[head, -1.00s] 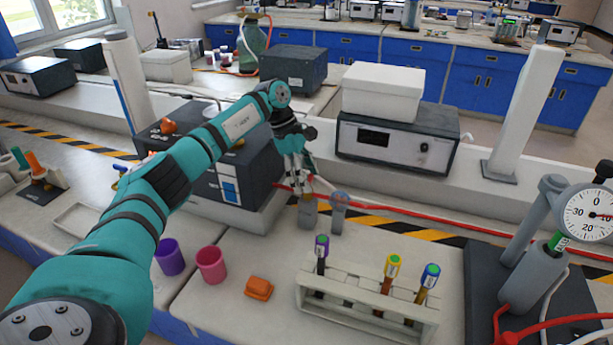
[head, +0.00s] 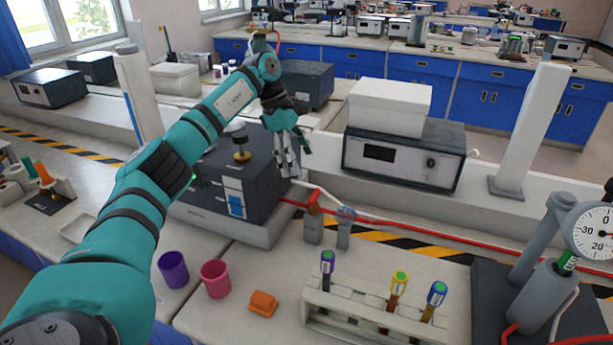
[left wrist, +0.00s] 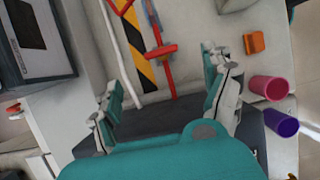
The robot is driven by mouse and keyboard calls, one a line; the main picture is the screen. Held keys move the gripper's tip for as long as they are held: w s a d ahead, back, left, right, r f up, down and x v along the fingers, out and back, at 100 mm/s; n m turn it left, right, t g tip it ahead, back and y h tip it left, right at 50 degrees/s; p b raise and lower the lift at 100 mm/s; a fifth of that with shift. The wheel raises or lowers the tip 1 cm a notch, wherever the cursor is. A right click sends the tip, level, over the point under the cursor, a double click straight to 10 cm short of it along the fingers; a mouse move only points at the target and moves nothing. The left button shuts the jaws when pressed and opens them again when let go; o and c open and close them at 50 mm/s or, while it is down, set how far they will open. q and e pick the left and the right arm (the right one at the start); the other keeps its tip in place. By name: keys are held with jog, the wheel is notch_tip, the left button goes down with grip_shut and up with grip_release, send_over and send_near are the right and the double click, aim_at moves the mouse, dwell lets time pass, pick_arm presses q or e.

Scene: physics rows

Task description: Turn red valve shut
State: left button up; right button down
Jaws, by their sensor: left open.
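The red valve (head: 314,203) has a red handle on top of a grey post, at the back of the bench in the head view. In the left wrist view the red valve handle (left wrist: 160,52) lies crosswise to the red line running up the picture. My left gripper (head: 290,168) is open and empty, above and a little left of the valve, apart from it. In the left wrist view the spread fingers of my left gripper (left wrist: 158,72) stand either side of the handle, with a gap. My right gripper is not in view.
A second valve with a blue-grey handle (head: 346,213) stands close to the right of the red one. A dark instrument box (head: 230,175) is to the left. A tube rack (head: 350,325), pink cup (head: 215,278), purple cup (head: 173,269) and orange block (head: 263,303) stand in front.

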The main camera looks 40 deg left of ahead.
pick_arm(q)
jog(key=shift+v, duration=1.2)
